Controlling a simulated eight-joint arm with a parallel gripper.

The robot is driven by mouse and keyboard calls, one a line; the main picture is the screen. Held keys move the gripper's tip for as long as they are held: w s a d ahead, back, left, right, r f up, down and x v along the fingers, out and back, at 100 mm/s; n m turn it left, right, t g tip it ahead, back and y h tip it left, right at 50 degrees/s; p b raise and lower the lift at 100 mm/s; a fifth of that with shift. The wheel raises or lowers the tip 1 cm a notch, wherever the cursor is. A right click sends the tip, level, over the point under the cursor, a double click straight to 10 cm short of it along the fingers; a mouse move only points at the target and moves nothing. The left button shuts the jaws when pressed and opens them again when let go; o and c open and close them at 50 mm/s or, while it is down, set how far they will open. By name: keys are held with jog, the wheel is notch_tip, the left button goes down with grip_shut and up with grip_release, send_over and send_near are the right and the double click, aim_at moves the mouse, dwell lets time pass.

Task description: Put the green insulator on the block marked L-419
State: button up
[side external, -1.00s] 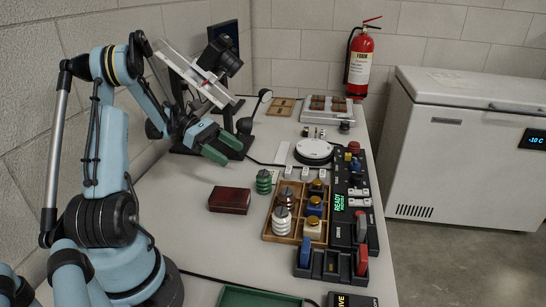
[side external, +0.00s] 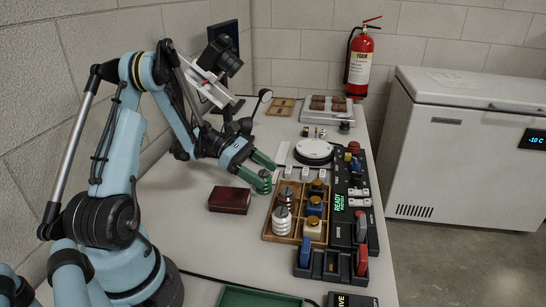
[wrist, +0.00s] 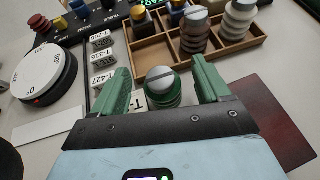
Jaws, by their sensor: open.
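The green insulator (wrist: 160,84), with a grey slotted top, stands upright on the table between the two green fingers of my open gripper (side external: 263,171) in the wrist view. A gap shows on each side of it. In the side view the insulator (side external: 264,187) is partly hidden by the near finger. Small blocks with white labels stand in a row beyond the gripper, among them a block (wrist: 104,78) that seems to read T-427 and one (wrist: 103,57) that seems to read T-316. Another label beside the insulator is partly hidden. I cannot make out L-419 on any label.
A wooden compartment tray (side external: 268,233) with white, brown, blue and yellow-topped pieces stands to the right. A dark red box (side external: 230,200) lies in front of the gripper. A white round dial (side external: 314,150) is behind, and a black control panel (side external: 342,215) runs along the right.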

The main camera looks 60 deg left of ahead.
jog(key=shift+w+d+f, duration=0.2)
jog(key=shift+d, duration=0.15)
jog(key=c, duration=1.2)
jog(key=shift+r, duration=0.15)
